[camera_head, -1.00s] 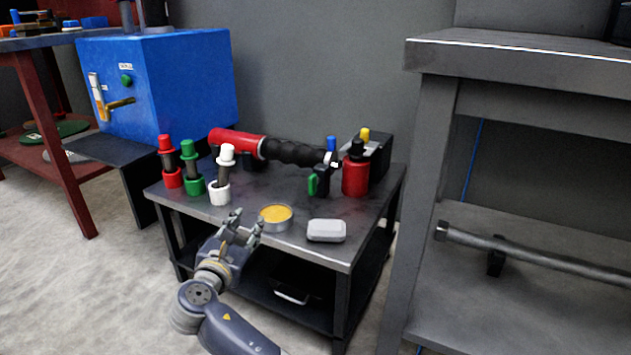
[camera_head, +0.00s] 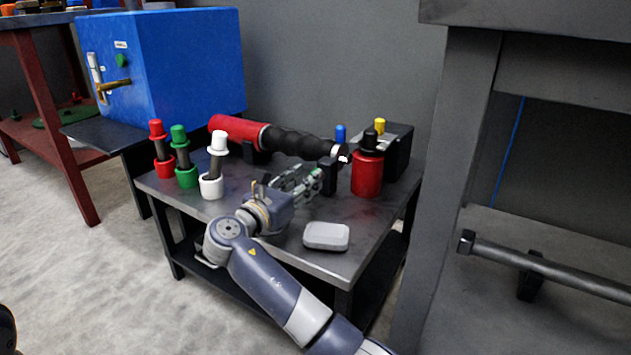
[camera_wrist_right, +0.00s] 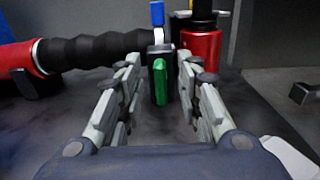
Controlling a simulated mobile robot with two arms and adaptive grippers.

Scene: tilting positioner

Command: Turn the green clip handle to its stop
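The green clip handle (camera_wrist_right: 160,82) stands upright on a small black block (camera_wrist_right: 161,55) in the right wrist view. My right gripper (camera_wrist_right: 162,78) is open, with one finger on each side of the green handle and a visible gap to both. In the head view my right gripper (camera_head: 304,178) reaches over the small table towards the black block (camera_head: 328,176), and its fingers hide the green handle there. My left gripper is not in view.
A red bottle (camera_head: 367,174) stands close to the right of the block. A red and black torch-like tool (camera_head: 290,141) lies behind. Red, green and white holders (camera_head: 212,172) stand left. A pale box (camera_head: 326,236) lies at the table's front.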

